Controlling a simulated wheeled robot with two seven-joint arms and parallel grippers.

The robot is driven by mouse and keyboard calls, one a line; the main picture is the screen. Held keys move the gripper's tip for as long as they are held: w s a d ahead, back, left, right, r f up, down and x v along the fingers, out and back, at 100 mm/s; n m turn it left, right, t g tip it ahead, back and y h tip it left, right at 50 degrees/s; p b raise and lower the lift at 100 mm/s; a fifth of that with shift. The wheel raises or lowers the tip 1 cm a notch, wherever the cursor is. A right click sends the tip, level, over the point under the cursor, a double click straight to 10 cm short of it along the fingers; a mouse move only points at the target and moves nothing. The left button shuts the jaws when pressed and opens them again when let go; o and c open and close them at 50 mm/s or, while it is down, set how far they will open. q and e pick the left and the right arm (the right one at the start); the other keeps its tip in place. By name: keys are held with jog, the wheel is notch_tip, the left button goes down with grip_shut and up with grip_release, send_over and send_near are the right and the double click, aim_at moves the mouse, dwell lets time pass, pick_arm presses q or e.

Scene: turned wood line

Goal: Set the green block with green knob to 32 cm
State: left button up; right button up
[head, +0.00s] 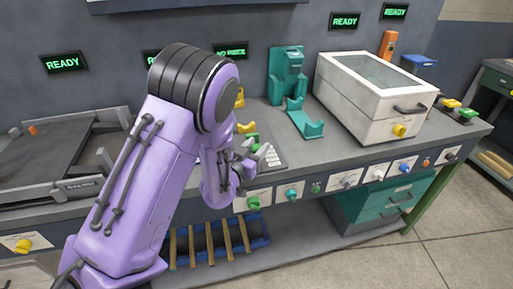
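My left arm crosses the left half of the head view, and its gripper (254,157) hangs over the front part of the workbench. Its small grey fingers point away from me; the gap between them is too small to judge. A small green block (250,138) shows just behind the gripper, partly hidden by it, so its knob cannot be made out. A dark plate with pale marks (271,159) lies right of the gripper; any scale reading is too small to read. A green knob (253,203) sits on the bench's front panel below the gripper. My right gripper is not in view.
Yellow parts (240,98) stand behind the gripper. A teal fixture (288,75) and a white lidded box (375,95) stand to the right. A dark flat machine (50,160) is at left. A blue crate with wooden sticks (262,240) is below the bench.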

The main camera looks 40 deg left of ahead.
aim_at(254, 151)
pick_arm(q)
jog(key=shift+s, duration=0.1)
jog(key=s, duration=0.2)
jog(key=s+b, duration=0.1)
jog(key=s, duration=0.1)
jog(key=s+b, duration=0.1)
jog(key=s, duration=0.1)
jog(key=shift+s+d+f, duration=0.1)
jog(key=shift+s+d, duration=0.2)
jog(key=s+p, duration=0.3)
jog(key=p, duration=0.2)
jog(key=shift+s+d, duration=0.15)
jog(key=shift+s, duration=0.2)
